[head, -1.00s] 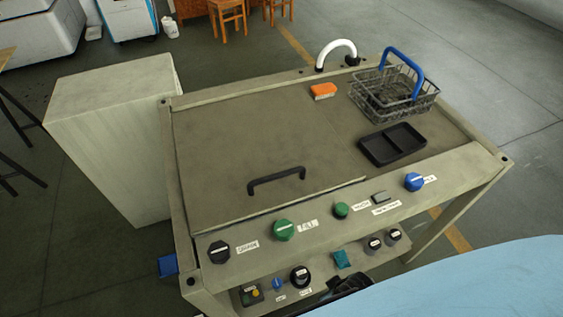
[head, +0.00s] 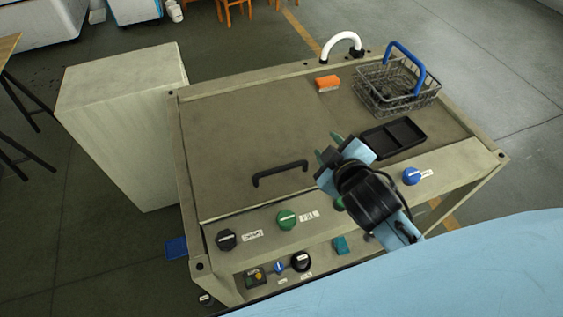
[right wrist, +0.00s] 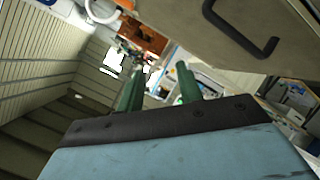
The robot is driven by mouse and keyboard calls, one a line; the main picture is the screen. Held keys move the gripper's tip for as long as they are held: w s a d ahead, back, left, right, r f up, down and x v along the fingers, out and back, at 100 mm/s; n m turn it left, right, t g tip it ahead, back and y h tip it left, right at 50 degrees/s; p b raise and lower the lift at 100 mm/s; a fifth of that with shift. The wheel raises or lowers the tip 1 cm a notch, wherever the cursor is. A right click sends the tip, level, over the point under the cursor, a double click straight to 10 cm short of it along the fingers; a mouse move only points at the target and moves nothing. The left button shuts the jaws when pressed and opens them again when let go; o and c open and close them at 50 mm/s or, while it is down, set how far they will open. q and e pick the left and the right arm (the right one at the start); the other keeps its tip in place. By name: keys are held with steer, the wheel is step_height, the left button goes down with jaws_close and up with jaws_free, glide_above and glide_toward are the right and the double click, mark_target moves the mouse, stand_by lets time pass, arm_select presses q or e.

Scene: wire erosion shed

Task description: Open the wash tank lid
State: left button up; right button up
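The wash tank lid (head: 235,125) is a flat grey-brown panel, lying shut on top of the pale tank bench. Its black bar handle (head: 280,173) stands near the front edge; it also shows in the upper right of the right wrist view (right wrist: 240,32). My right gripper (head: 329,148) is to the right of the handle in the head view, apart from it. Its two green fingers are spread with nothing between them, as the right wrist view (right wrist: 159,70) shows. My left gripper is not in view.
A wire basket (head: 397,90) with a blue handle, a black tray (head: 394,138) and an orange block (head: 327,84) sit on the bench's right part. Knobs, including a green one (head: 287,219), line the front panel. A white curved spout (head: 342,40) stands at the back.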

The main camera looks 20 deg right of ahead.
steer(key=w+a+r+n+t+y, duration=0.3)
steer(key=r+n+t, duration=0.1)
steer(key=r+n, duration=0.25)
steer(key=w+a+r+n+t+y, duration=0.3)
steer(key=r+n, duration=0.2)
steer(key=r, duration=0.2)
steer(key=s+a+r+n+g+y, duration=0.1)
steer(key=a+r+n+g+y, duration=0.15)
steer(key=a+n+y, duration=0.5)
steer(key=s+a+r+n+g+y, duration=0.15)
steer(key=n+g+y, duration=0.3)
steer(key=n, duration=0.65)
steer(key=n+g+h, duration=1.1)
steer(key=n+h, duration=0.1)
steer(key=n, duration=0.5)
glide_toward(278, 169)
steer(key=p+x, duration=0.2)
steer(key=x, duration=0.6)
steer(key=shift+d, duration=0.1)
